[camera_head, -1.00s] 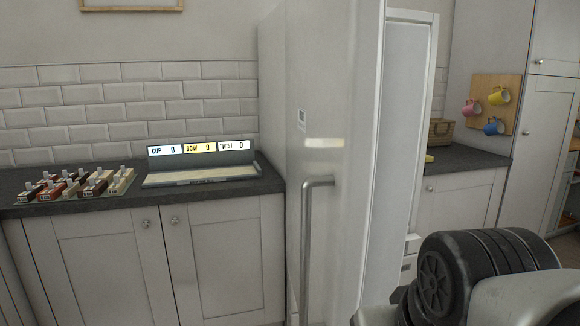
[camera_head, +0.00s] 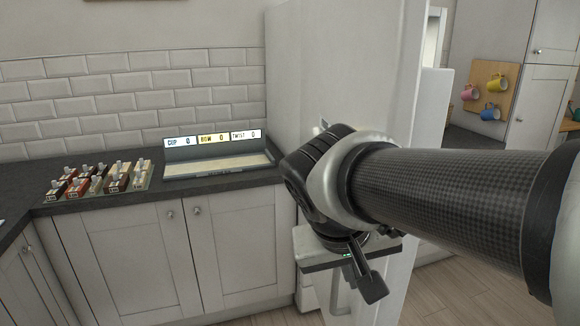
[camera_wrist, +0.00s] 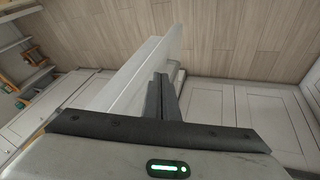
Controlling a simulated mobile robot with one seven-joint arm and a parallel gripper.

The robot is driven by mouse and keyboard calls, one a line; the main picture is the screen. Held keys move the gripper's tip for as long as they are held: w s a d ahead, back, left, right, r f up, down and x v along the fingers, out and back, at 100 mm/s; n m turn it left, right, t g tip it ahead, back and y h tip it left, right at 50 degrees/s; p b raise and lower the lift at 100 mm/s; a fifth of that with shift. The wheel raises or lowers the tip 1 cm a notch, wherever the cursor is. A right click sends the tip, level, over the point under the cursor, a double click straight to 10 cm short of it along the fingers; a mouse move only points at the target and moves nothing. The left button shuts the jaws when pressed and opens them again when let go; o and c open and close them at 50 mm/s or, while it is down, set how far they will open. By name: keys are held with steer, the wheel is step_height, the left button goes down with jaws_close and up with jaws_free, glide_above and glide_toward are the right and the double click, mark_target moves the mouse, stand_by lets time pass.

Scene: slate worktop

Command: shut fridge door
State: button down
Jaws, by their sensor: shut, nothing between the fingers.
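The tall white fridge door (camera_head: 365,80) stands open in the head view, its broad face towards the left and its paler inner side (camera_head: 433,120) showing past its edge. My gripper (camera_head: 368,286) is shut and empty, low in front of the door, with the arm crossing the door from the right. Part of the door handle (camera_head: 336,292) shows below my wrist; the rest is hidden. In the wrist view the dark fingers (camera_wrist: 163,97) point along the white door panel (camera_wrist: 130,78), close beside it. I cannot tell whether they touch it.
A dark worktop on the left carries a scoreboard tray (camera_head: 215,160) and a rack of small switches or blocks (camera_head: 100,182). White cupboards (camera_head: 235,250) stand below. Mugs hang on a wooden board (camera_head: 490,90) at right. Wooden floor (camera_head: 470,295) lies clear at lower right.

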steer(key=w+a+r+h+p, duration=0.1)
steer(key=w+a+r+p, duration=0.15)
steer(key=r, duration=0.25)
steer(key=w+a+r+h+p, duration=0.1)
steer(key=w+a+r+p, duration=0.15)
steer(key=r+p, duration=0.2)
steer(key=w+d+f+b, duration=0.2)
steer(key=w+d+f, duration=0.4)
steer(key=d+f, duration=0.1)
steer(key=shift+d+f+t, duration=0.15)
steer(key=shift+d+t, duration=0.25)
steer(key=shift+d, duration=0.15)
